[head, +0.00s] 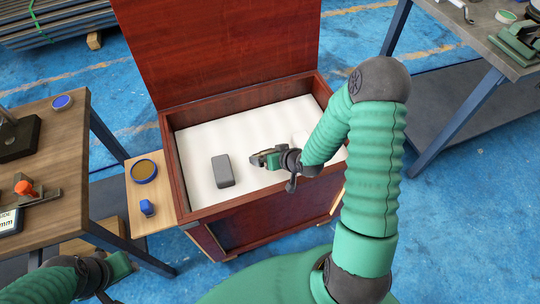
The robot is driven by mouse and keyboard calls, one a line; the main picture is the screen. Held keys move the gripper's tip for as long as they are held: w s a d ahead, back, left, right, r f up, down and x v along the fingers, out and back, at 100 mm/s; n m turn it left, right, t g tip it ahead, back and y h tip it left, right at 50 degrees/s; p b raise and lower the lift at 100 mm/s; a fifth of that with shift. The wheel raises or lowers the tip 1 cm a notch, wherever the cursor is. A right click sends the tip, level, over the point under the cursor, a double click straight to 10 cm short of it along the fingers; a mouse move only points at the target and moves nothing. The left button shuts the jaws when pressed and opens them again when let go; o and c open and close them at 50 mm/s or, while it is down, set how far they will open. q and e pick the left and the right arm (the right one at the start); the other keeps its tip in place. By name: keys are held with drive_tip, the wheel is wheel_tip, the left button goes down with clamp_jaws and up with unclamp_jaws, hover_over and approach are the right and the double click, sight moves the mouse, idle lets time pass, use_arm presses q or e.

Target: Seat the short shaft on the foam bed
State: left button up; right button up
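The white foam bed (198,141) lines the inside of an open red-brown wooden chest (187,195). A short dark grey piece with rounded edges (222,171) lies on the left part of the foam; it may be the short shaft, but I cannot tell for sure. My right gripper (259,159) is over the middle of the foam, to the right of the grey piece and apart from it. Its fingers are too small to tell whether they are open or hold anything. My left gripper (112,279) is low at the lower left, outside the chest, its fingertips unclear.
The chest's raised lid (215,45) stands at the back. A small wooden side shelf (139,193) holds a round blue-rimmed tin (144,171) and a blue item (147,208). A workbench (60,135) stands left, another (485,40) at upper right. My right arm hides the chest's right side.

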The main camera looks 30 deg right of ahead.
drive_tip(key=shift+f, duration=0.1)
drive_tip(key=shift+f+b, duration=0.35)
drive_tip(key=o, duration=1.5)
drive_tip(key=p+v, duration=1.6)
drive_tip(key=shift+s+r, duration=0.2)
drive_tip(key=shift+r, duration=0.15)
